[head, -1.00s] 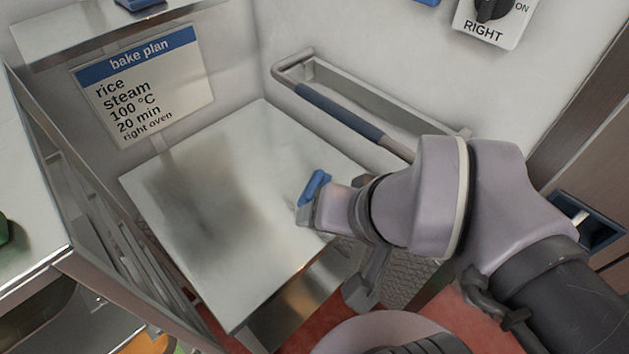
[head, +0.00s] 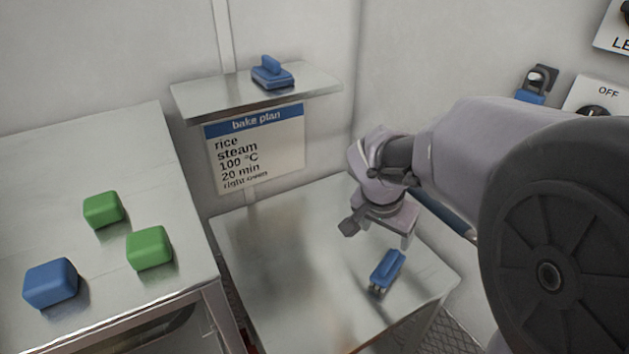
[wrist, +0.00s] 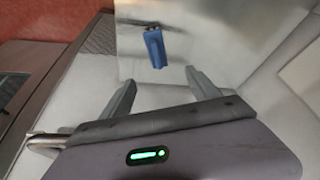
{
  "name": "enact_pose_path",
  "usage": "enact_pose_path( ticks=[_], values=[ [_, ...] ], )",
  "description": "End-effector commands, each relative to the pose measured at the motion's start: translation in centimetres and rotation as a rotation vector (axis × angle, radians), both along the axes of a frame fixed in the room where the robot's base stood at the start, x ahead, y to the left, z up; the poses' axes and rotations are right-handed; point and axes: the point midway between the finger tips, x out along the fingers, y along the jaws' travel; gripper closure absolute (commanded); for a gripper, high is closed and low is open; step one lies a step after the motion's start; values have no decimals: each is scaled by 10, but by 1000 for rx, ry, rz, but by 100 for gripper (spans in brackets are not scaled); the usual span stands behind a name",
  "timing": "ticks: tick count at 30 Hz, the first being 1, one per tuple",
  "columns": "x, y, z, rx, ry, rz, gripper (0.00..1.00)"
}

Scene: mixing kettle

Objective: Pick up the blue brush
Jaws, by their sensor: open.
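A blue brush (head: 388,268) lies on the steel table (head: 290,290), towards its right side in the head view, with its bristle end pointing to the camera. My gripper (head: 379,236) is open and empty just behind the brush and a little above the table. In the wrist view the brush (wrist: 156,47) lies just beyond the two fingertips (wrist: 158,78), lined up roughly between them. The fingers do not touch it.
A blue handled block (head: 272,74) stands on the wall shelf (head: 195,97) above the bake plan sign (head: 255,147). Two green blocks (head: 103,210) (head: 149,248) and a blue block (head: 50,283) are on the left counter (head: 60,170). The table's left part is clear.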

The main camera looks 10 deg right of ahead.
Motion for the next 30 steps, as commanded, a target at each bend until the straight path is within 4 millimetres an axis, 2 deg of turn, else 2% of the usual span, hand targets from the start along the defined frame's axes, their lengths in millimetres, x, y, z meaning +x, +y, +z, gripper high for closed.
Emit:
enact_pose_path(
  ticks=[4,9,12,15,20,27,30],
  values=[
    [13,-12,-29,-13,7,-22,29],
    [26,-26,-79,-12,7,-21,29],
    [32,-34,-103,-12,7,-21,29],
    [37,-38,-117,-11,5,-20,29],
    [39,-42,-129,-11,5,-20,29],
    [44,-55,-171,-10,6,-20,29],
    [45,-56,-171,-9,4,-19,29]
  ],
)
